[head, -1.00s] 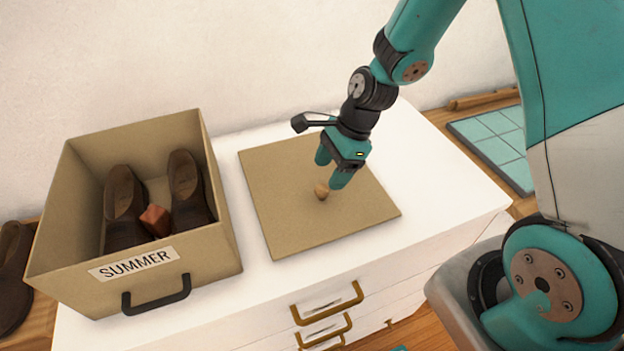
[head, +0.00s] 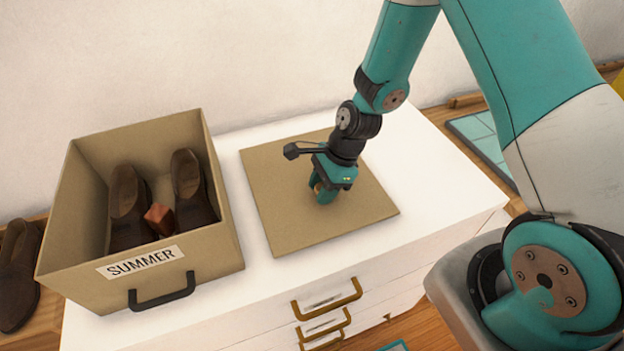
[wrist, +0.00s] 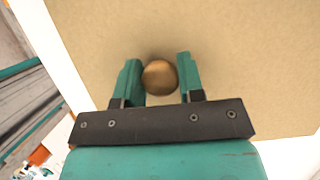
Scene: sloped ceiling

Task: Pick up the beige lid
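The beige lid (head: 290,225) lies flat on top of the white dresser, right of the box. Its round wooden knob (wrist: 160,77) shows between my two fingers in the wrist view. My gripper (head: 322,195) is low over the middle of the lid, with its fingers on either side of the knob. In the wrist view the gripper (wrist: 162,78) is open, with the left finger close to the knob and a small gap at the right finger. In the head view the fingers mostly hide the knob.
A beige box (head: 85,283) labelled SUMMER stands open left of the lid, holding brown shoes (head: 128,208) and a small reddish block (head: 159,218). The white dresser top (head: 440,185) is clear right of the lid. Another dark shoe (head: 17,275) lies at the far left.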

